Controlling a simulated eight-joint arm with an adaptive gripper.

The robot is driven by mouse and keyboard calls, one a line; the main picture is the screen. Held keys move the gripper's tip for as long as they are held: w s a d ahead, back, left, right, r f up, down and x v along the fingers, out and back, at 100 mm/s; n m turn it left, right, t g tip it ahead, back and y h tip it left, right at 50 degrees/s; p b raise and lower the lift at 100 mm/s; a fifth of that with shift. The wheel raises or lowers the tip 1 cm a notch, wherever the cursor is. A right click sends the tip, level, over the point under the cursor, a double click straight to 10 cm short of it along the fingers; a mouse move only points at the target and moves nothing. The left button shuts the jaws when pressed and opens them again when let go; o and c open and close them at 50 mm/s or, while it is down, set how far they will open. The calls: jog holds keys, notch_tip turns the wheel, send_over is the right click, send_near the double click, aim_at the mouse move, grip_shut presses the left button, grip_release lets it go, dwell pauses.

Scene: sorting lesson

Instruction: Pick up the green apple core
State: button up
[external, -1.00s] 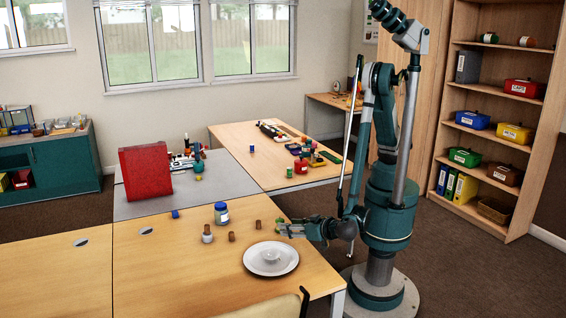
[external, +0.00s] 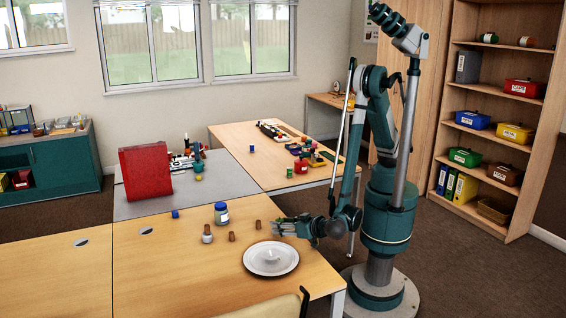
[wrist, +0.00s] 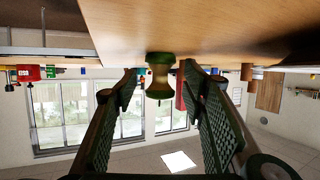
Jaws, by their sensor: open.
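The green apple core (wrist: 160,75), with green ends and a pale narrow waist, stands on the table in the upside-down wrist view. It is between the far ends of my gripper's two ridged fingers (wrist: 159,85), with a visible gap on each side. In the external view my gripper (external: 277,228) is low over the wooden table (external: 180,275), level and pointing left. The core cannot be made out clearly there, as the fingers cover its place. My gripper is open and holds nothing.
A white plate (external: 285,267) lies just in front of my gripper. Small brown pieces (external: 258,224) (external: 231,236), a grey-and-brown piece (external: 207,236) and a blue-lidded jar (external: 221,214) stand to the left. A red box (external: 146,171) is farther back. The table's left part is clear.

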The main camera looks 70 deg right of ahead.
aim_at(282, 221)
dwell(0.4)
jog(key=c, duration=0.9)
jog(key=shift+c, duration=0.3)
jog(key=shift+r+p, duration=1.45)
jog(key=shift+r, duration=3.55)
